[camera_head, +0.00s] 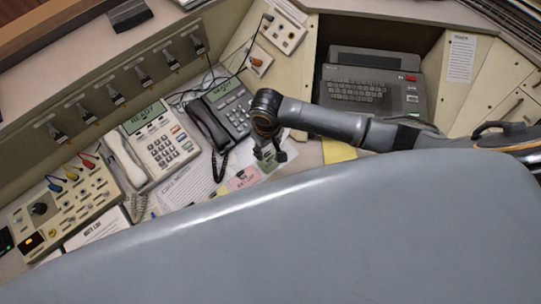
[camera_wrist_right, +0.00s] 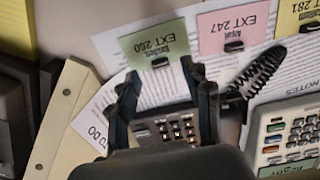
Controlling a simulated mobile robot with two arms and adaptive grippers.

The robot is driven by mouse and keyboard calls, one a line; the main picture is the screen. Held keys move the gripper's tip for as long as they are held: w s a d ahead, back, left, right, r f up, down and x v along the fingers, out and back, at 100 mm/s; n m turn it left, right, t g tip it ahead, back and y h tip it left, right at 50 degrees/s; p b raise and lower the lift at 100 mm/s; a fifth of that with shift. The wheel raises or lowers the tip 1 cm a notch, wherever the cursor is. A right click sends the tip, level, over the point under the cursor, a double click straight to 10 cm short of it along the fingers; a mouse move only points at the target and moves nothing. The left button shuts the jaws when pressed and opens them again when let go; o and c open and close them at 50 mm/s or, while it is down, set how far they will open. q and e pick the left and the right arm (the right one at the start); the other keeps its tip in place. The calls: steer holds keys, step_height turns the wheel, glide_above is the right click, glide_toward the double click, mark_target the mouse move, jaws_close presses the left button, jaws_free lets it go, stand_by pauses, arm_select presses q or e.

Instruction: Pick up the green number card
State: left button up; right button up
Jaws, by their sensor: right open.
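The green number card (camera_wrist_right: 155,45), marked EXT 260, lies flat on printed paper in the right wrist view, with a small dark clip or knob on it. In the head view the green card (camera_head: 267,167) is partly hidden by my right gripper. My right gripper (camera_head: 270,157) points down over the desk beside the black phone. Its two fingers (camera_wrist_right: 163,80) are apart and empty in the wrist view, with the green card just beyond their tips. My left gripper is not in view.
A pink card (camera_wrist_right: 233,27) marked EXT 247 lies right beside the green one, then a yellow card (camera_wrist_right: 298,14). The black phone (camera_head: 229,112) with its coiled cord and a cream phone (camera_head: 160,148) stand close by. A keyboard terminal (camera_head: 365,88) is behind my right arm.

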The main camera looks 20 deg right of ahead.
mark_target(268, 156)
steer(key=shift+f, duration=1.75)
steer(key=c, duration=0.9)
steer(key=shift+r, duration=0.1)
